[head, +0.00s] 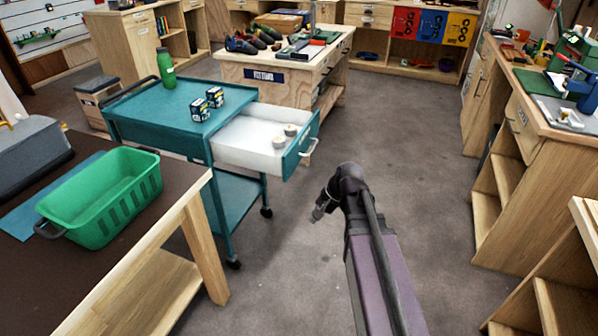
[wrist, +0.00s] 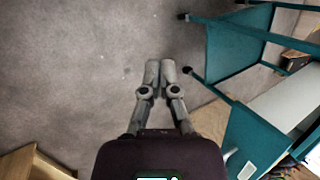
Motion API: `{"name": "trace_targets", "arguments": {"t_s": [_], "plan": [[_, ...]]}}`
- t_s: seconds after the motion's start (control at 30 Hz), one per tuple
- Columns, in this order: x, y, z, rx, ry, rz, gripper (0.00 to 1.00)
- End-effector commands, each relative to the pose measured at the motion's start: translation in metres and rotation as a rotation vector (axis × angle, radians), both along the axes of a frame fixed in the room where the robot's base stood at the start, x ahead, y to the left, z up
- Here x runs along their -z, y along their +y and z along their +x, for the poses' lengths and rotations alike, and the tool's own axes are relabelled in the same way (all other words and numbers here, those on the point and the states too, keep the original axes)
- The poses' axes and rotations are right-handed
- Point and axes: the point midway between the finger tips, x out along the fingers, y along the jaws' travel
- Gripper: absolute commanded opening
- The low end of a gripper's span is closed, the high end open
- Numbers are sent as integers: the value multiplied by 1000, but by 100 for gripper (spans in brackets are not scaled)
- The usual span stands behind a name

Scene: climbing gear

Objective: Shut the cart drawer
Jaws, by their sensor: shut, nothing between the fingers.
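The teal cart (head: 160,118) stands left of centre on casters. Its drawer (head: 235,141) is pulled well out to the right, with a white inside, a teal front (head: 302,146) and a pale handle (head: 308,149). Two small round white items (head: 286,134) lie in it near the front. My gripper (head: 319,213) is in the open floor space to the right of and below the drawer front, apart from it. In the wrist view my gripper (wrist: 160,66) has its fingers together and empty, pointing over bare floor. The drawer front (wrist: 252,140) shows at the lower right there.
A green bottle (head: 166,68) and two small boxes (head: 207,103) stand on the cart top. A dark-topped table (head: 165,185) with a green basket (head: 105,195) is at the left. Wooden workbenches (head: 530,130) line the right. The grey floor (head: 400,130) between is clear.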

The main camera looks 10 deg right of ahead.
Motion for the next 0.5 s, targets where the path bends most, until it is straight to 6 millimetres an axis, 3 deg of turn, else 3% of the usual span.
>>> {"name": "trace_targets", "arguments": {"t_s": [0.03, 0.1, 0.33, 0.5], "plan": [[13, -2, 17, 71, 16, 67, 0], [16, -3, 32, 169, 44, 164, 0], [18, -15, 84, 461, 170, 495, 0], [13, -38, 121, 644, 296, 751, 0]]}}
